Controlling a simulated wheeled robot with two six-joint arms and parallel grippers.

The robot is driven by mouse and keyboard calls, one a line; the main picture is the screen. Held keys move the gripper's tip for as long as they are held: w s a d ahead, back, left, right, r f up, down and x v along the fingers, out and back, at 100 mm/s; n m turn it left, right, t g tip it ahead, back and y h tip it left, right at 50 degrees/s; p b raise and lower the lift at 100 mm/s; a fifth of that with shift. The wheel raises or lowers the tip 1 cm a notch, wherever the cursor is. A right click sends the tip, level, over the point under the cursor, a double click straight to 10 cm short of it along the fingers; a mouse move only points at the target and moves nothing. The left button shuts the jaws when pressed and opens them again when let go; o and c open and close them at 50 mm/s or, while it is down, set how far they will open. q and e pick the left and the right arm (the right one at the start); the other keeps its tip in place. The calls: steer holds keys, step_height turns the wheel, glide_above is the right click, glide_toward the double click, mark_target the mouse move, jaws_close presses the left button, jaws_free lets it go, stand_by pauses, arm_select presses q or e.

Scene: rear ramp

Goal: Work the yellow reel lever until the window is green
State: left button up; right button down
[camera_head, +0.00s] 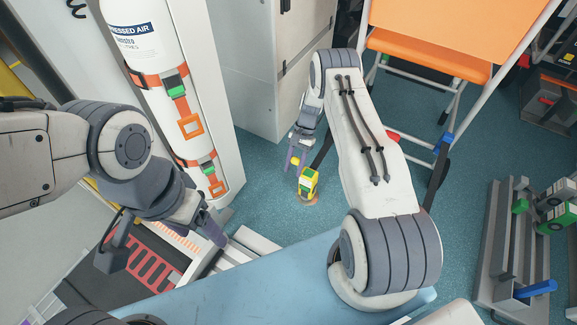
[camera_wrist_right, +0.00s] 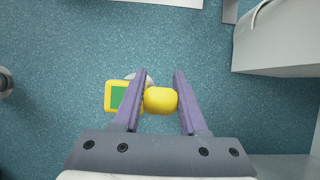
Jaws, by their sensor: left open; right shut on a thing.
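The yellow reel (camera_head: 308,184) stands low over the teal floor in the middle of the head view, with a strap running up from it. Its square window (camera_wrist_right: 118,96) shows green inside a yellow frame in the right wrist view. The yellow lever's rounded end (camera_wrist_right: 160,100) sits right beside the window, between the purple fingers of my right gripper (camera_wrist_right: 161,88). My right gripper is shut on the lever and also shows in the head view (camera_head: 296,158). My left gripper (camera_head: 210,226) is open and away from the reel, at the lower left; its fingers are partly hidden.
A white air cylinder (camera_head: 150,50) with orange straps stands at the left. A grey cabinet (camera_head: 285,50) stands behind the reel. An orange chair (camera_head: 430,55) and a grey rack (camera_head: 515,245) are at the right. Teal floor around the reel is clear.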

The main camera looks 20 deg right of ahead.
steer(key=shift+w+d+r, duration=0.15)
steer(key=shift+w+d, duration=0.05)
steer(key=shift+w, duration=0.1)
steer(key=shift+c, duration=2.4)
jaws_free()
steer(key=shift+s, duration=0.15)
steer(key=shift+a, duration=0.1)
steer(key=p+v, duration=0.4)
steer(key=v, duration=0.6)
steer(key=shift+r, duration=0.3)
